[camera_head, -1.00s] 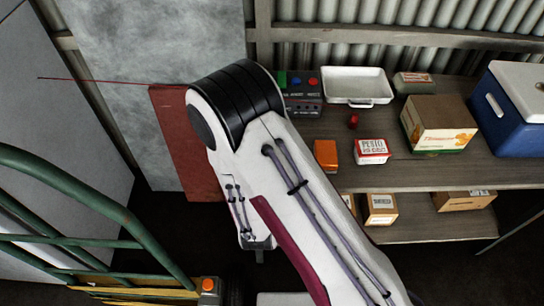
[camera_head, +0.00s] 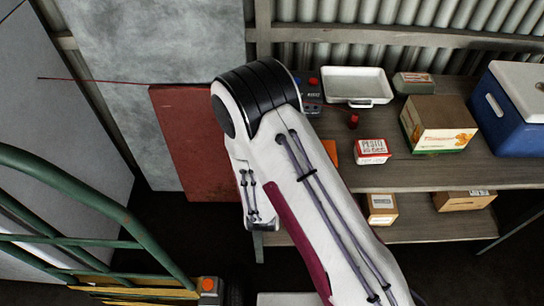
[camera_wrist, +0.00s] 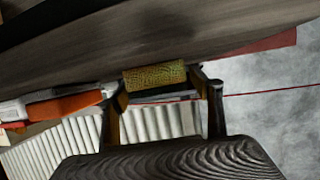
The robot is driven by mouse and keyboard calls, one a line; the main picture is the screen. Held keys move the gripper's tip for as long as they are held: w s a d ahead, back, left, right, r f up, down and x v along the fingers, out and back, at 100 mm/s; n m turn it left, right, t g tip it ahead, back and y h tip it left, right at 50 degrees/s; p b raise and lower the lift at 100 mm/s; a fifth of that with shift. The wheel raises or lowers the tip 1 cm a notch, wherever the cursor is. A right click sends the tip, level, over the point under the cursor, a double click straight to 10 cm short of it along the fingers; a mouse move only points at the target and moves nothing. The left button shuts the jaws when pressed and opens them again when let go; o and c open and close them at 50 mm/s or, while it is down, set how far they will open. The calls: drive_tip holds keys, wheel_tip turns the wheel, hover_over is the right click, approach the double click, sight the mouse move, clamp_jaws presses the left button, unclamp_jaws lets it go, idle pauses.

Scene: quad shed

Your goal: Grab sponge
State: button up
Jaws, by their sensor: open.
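The sponge (camera_wrist: 155,77) is a small yellow-brown block with a speckled face, seen in the wrist view at the shelf (camera_wrist: 225,35). My gripper (camera_wrist: 162,86) is open, with one finger to each side of the sponge in that view. The sponge's ends appear close to the fingertips; I cannot tell whether they touch or how far the fingers reach around it. In the head view the sponge is not visible, and my arm covers that part of the shelf; my gripper is hidden there too.
On the shelf are an orange item (camera_head: 331,150), a red-and-white box (camera_head: 372,151), a white tray (camera_head: 357,85), a cardboard box (camera_head: 438,124) and a blue cooler (camera_head: 512,105). A dark button box (camera_head: 312,95) is partly behind my arm. A green rail (camera_head: 85,190) stands at left.

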idle(0.3)
drive_tip(key=c, duration=0.8)
drive_tip(key=shift+r, duration=0.25)
drive_tip(key=shift+r, duration=4.75)
